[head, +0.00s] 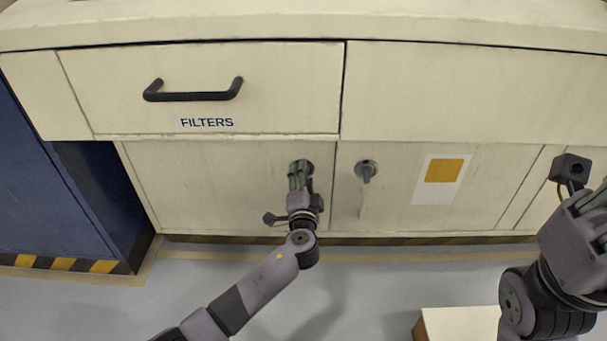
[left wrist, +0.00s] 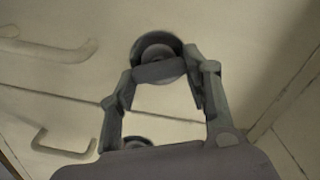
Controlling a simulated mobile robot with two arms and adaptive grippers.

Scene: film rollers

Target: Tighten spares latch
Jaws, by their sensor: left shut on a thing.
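Two round grey latches sit on the cream cabinet doors below the drawers; I see no "spares" label on either. My left gripper (head: 300,180) is at the left latch (head: 303,164), its fingers pointing up at the door and covering part of it. In the left wrist view, my left gripper (left wrist: 163,80) is shut on the grip of a round latch (left wrist: 157,47), one finger on each side. The right latch (head: 367,167) is free, its grip pointing roughly down. My right gripper (head: 590,210) is at the right edge, partly cut off; its jaw state is unclear.
A drawer labelled FILTERS has a black bar handle (head: 193,91) above the left door. A yellow-and-white label (head: 440,178) is on the right door. A blue cabinet (head: 60,180) stands at left. A pale box (head: 460,324) is on the floor; open floor lies before the doors.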

